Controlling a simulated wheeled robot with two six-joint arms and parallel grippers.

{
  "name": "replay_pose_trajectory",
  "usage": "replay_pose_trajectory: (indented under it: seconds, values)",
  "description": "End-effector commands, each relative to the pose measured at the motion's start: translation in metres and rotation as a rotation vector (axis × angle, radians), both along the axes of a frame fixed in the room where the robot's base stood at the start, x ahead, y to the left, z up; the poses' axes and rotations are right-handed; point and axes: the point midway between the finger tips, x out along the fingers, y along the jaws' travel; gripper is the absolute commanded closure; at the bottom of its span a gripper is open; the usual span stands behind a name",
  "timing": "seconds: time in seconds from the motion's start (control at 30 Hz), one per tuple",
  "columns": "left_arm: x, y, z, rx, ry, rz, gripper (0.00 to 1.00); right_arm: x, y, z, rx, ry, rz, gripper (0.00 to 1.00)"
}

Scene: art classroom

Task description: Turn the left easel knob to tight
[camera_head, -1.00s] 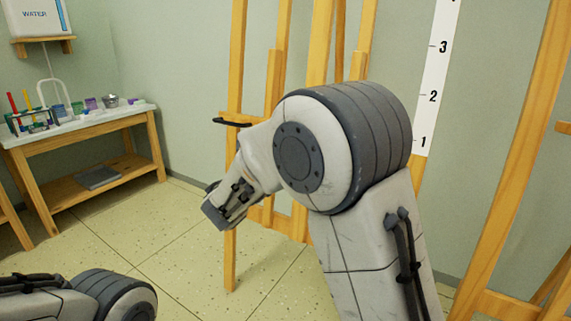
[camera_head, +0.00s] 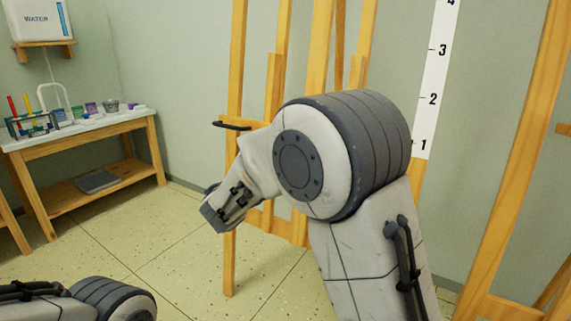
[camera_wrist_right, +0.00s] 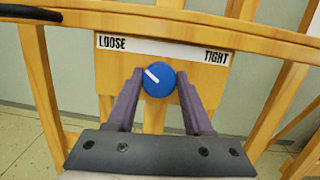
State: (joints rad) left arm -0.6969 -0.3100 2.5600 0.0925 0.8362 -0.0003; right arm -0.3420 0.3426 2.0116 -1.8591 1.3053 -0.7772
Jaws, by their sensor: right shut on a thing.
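In the right wrist view, the blue round knob (camera_wrist_right: 158,80) sits on the easel's wooden board (camera_wrist_right: 110,75). Its white pointer line is tilted up to the left, toward the word LOOSE on the label strip (camera_wrist_right: 160,49); TIGHT is at the strip's right end. My right gripper (camera_wrist_right: 159,78) has its two purple-grey fingers closed on the knob's left and right sides. In the head view, my right arm stands in front of the easel (camera_head: 235,150) and hides the knob and the fingertips. My left arm shows only at the lower left; its gripper is out of view.
A side table (camera_head: 84,133) with art supplies stands at the left, below a water container (camera_head: 38,20). Another easel (camera_head: 515,160) stands at the right. The floor between table and easel is clear.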

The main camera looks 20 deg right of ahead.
Motion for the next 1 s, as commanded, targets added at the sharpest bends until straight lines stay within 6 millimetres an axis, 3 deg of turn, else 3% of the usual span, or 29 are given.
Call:
replay_pose_trajectory:
  seconds: [1.0]
  values:
    - [0.0, 0.0, -0.052, 0.0, 0.0, 0.0, 0.55, 0.001, 0.002, -0.004, 0.57, -0.728, -0.16, 1.0]
